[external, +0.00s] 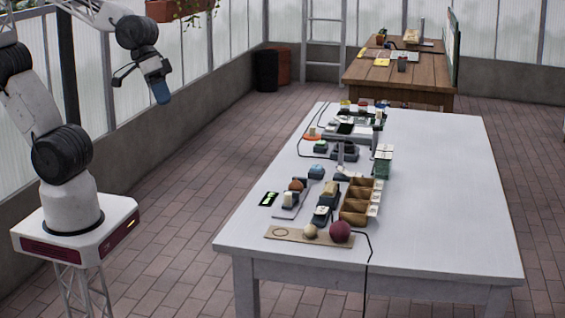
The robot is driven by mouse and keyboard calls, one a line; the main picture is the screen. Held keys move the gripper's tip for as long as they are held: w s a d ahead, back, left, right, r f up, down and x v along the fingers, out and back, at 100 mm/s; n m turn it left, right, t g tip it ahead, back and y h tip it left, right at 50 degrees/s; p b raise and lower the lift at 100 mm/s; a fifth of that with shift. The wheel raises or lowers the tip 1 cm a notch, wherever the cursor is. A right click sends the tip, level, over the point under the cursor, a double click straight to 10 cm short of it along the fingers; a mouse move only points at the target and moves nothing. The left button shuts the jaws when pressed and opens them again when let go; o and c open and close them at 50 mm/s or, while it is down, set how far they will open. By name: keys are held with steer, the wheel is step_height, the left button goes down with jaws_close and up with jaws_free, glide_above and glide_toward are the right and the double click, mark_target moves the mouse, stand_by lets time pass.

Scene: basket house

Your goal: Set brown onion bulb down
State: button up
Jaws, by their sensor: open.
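My gripper (140,86) is open and held high at the upper left, well away from the table; nothing shows between its fingers. A wooden board (273,235) lies at the near left edge of the white table. It has a dark ring mark at its left end. A small tan round bulb (310,231) and a larger dark red round bulb (341,232) rest toward its right end. A small orange-brown round thing (296,185) sits farther back among the devices. I cannot tell for sure which of these is the brown onion bulb.
A wooden compartment box (352,219) with pale labels stands right of the small devices. A dark cable (368,262) hangs over the table's front edge. The right side of the white table (440,200) is clear. A wooden bench (385,76) stands behind.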

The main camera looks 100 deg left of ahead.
steer(key=s+a+m+g+y, duration=0.1)
steer(key=s+a+m+g, duration=0.1)
steer(key=s+m, duration=0.4)
steer(key=s+r, duration=0.1)
steer(key=s, duration=0.2)
steer(key=shift+a+g+y, duration=0.35)
steer(key=shift+g+y, duration=0.05)
